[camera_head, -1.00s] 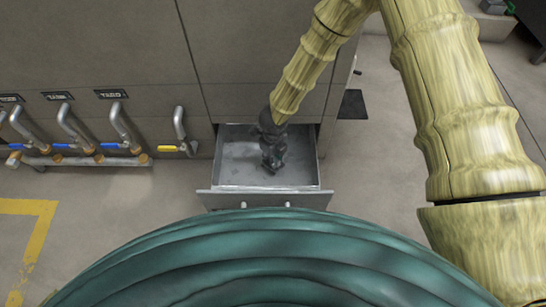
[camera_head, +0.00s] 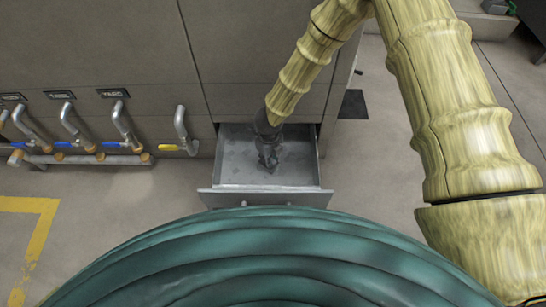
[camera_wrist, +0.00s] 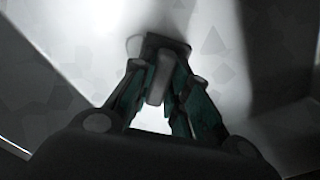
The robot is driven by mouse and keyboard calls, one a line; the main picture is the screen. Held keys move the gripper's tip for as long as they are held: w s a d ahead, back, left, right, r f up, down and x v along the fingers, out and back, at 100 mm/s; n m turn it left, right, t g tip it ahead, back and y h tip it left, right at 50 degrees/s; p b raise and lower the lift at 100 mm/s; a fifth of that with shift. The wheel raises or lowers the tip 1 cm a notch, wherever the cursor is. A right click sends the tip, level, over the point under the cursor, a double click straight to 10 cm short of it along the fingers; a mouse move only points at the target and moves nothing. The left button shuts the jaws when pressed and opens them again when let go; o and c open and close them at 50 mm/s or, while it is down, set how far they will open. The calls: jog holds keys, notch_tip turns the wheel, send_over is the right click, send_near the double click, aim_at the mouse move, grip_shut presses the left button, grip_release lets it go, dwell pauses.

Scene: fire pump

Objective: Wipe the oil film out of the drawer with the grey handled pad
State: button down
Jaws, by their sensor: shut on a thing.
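The grey metal drawer (camera_head: 225,191) stands open at the foot of the panel. My gripper (camera_head: 267,160) reaches down inside it, near the middle. In the wrist view my gripper (camera_wrist: 158,88) is shut on the upright grip of the grey handled pad (camera_wrist: 134,44). The pad's base shows partly beyond the fingertips, low over the drawer floor; I cannot tell whether it touches. Faint darker patches of oil film (camera_wrist: 213,42) mark the pale floor around it. In the head view the pad is too small and dark to separate from the fingers.
Pipes with blue and yellow valve handles (camera_head: 172,148) run along the wall left of the drawer. A dark mat (camera_head: 353,104) lies on the floor to the right.

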jog(key=shift+a+p, duration=1.25)
jog(key=shift+a, duration=1.9)
jog(key=shift+r+p, duration=0.1)
jog(key=shift+p, duration=0.35)
jog(key=shift+d+f+p, duration=0.15)
jog(key=shift+d+p, duration=0.35)
jog(key=shift+d, duration=0.55)
jog(key=shift+d+f+p, duration=0.1)
jog(key=shift+d+p, duration=0.35)
jog(key=shift+d, duration=0.6)
jog(key=shift+d+p, duration=0.95)
jog(key=shift+d, duration=1)
jog(key=shift+r, duration=0.15)
jog(key=shift+p, duration=0.4)
jog(key=shift+a, duration=0.15)
